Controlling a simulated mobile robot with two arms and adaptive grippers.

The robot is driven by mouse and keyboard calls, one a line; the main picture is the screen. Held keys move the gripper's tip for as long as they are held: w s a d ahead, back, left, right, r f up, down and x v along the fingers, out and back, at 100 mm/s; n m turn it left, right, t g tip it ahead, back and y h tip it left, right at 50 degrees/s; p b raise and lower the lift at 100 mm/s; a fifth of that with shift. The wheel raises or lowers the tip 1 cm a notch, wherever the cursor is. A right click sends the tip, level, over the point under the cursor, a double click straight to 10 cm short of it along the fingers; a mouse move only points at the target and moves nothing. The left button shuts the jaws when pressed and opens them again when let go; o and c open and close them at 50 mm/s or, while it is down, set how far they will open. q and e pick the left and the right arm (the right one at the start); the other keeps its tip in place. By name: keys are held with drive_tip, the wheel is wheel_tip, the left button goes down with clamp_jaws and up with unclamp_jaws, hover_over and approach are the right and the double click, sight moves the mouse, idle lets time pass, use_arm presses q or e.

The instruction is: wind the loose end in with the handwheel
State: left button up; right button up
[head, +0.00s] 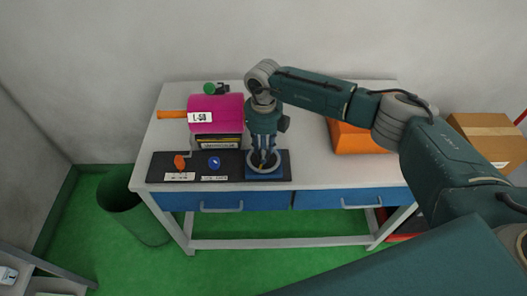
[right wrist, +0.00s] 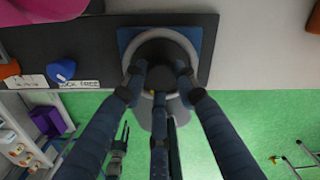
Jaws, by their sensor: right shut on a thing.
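The handwheel is a grey ring (head: 265,175) on a blue base (head: 250,178) at the right end of a black panel. My right gripper (head: 264,158) points down onto it from above, shut on the wheel. In the right wrist view the wheel's ring (right wrist: 128,62) shows around a dark hub, with my fingers over its near part; the exact contact is hidden. A magenta housing (head: 222,107) labelled L-50 stands behind the panel. An orange strip (head: 172,114) sticks out of its left side. My left gripper cannot be made out.
The black panel (head: 228,174) also carries an orange knob (head: 180,162) and a blue knob (head: 214,162) with labels. A green knob (head: 209,88) stands behind the housing. An orange bin (head: 352,139) is at the right. A green bin (head: 135,213) stands left of the bench.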

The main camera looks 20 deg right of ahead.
drive_tip(key=m+b, duration=0.1)
drive_tip(key=m, duration=0.3)
drive_tip(key=shift+m, duration=0.3)
drive_tip(key=shift+m+b, duration=0.4)
drive_tip(key=shift+m, duration=1.5)
drive_tip(key=shift+r, duration=0.1)
drive_tip(key=o, duration=1.1)
drive_tip(key=shift+o, duration=0.2)
wheel_tip(320, 180, up, 12)
